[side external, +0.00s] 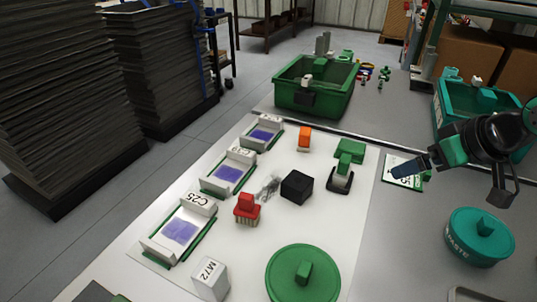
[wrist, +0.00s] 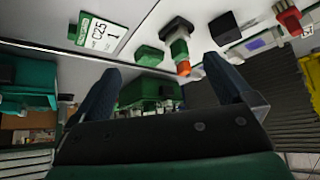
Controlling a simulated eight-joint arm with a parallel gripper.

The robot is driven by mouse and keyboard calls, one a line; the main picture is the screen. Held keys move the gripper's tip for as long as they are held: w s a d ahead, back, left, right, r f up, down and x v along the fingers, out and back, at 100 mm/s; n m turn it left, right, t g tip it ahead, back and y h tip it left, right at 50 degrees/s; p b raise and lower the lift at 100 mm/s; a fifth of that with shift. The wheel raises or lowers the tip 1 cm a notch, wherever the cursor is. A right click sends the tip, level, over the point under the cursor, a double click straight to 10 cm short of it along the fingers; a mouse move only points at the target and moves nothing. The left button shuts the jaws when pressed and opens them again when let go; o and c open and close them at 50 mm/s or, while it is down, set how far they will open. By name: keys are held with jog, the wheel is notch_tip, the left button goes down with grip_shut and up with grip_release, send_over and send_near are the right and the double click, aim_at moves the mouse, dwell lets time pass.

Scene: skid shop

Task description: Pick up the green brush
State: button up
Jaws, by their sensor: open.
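The green brush (side external: 343,169), a small upright block with a green top and a pale lower part, appears to stand on a black tray (side external: 335,188) at the table's right side. The brush also shows in the wrist view (wrist: 179,48), ahead of my fingers and between the black tray and an orange piece. My gripper (side external: 450,188) is open and empty, to the right of the brush and well apart from it. Both fingers show in the wrist view (wrist: 162,66), spread wide. The brush's lower part is partly hidden by the tray.
A plain green block (side external: 351,149) lies right behind the brush. A black box (side external: 297,186), a red brush (side external: 246,209) and an orange piece (side external: 304,137) stand to the left. A green-and-white card (side external: 403,168) lies below my gripper. A round green lid (side external: 280,270) lies in front.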

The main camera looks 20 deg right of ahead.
jog(key=n+g+y, duration=0.1)
jog(key=n+g, duration=0.1)
jog(key=n, duration=0.2)
send_near(347, 159)
jog(key=w+f+n, duration=0.1)
jog(key=w+f+n+g+y, duration=0.1)
jog(key=f, duration=0.1)
jog(key=w+f+n, duration=0.1)
jog(key=f+n, duration=0.1)
jog(key=shift+f+y, duration=0.1)
jog(key=shift+y, duration=0.3)
jog(key=shift+w+a+f+n+g, duration=0.1)
jog(key=shift+w+f+n+g, duration=0.1)
jog(key=shift+f, duration=0.25)
jog(key=shift+w+f+n+g, duration=0.15)
jog(key=shift+f+n+g, duration=0.05)
jog(key=shift+f, duration=0.2)
jog(key=shift+x, duration=2.5)
jog(key=c, duration=1.4)
